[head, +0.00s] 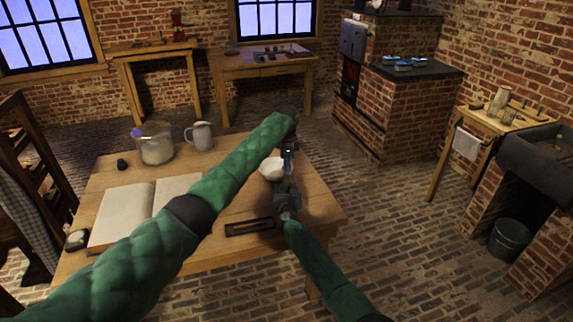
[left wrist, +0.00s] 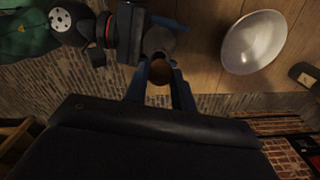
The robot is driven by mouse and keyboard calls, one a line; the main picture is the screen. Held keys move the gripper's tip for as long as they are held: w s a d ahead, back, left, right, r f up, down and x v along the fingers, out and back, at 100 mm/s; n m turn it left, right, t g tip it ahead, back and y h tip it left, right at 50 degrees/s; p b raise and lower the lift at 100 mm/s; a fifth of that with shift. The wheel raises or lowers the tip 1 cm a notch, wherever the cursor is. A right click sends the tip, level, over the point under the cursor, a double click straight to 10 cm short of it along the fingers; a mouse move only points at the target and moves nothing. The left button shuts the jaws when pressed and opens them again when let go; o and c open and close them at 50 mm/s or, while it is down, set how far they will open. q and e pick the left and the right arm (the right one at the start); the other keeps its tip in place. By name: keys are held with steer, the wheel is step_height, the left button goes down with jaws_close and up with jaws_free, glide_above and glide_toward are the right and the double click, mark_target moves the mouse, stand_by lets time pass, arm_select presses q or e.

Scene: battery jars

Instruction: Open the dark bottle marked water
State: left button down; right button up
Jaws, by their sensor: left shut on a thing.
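My left gripper (head: 288,160) points down over the near right part of the wooden table. In the left wrist view its blue fingers (left wrist: 159,80) are closed around a small brown round piece (left wrist: 159,69), which looks like a stopper. A dark round form (left wrist: 158,41), likely the bottle, shows just beyond it. No marking on it can be read. My right gripper (head: 286,196) is low beside it, and shows in the left wrist view (left wrist: 150,35) right against the dark form. Its fingers are mostly hidden, so I cannot tell its grip. The bottle is hidden in the head view.
A white bowl (head: 271,169) stands close left of the grippers. A dark tray (head: 250,227) lies near the table's front edge. An open book (head: 122,213), a glass jar (head: 156,143) and a grey jug (head: 200,136) stand further left. The table's right edge is close.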

arm_select(q)
steer(key=shift+r, duration=1.8)
arm_select(e)
steer(key=o, duration=1.5)
steer(key=shift+c, duration=0.2)
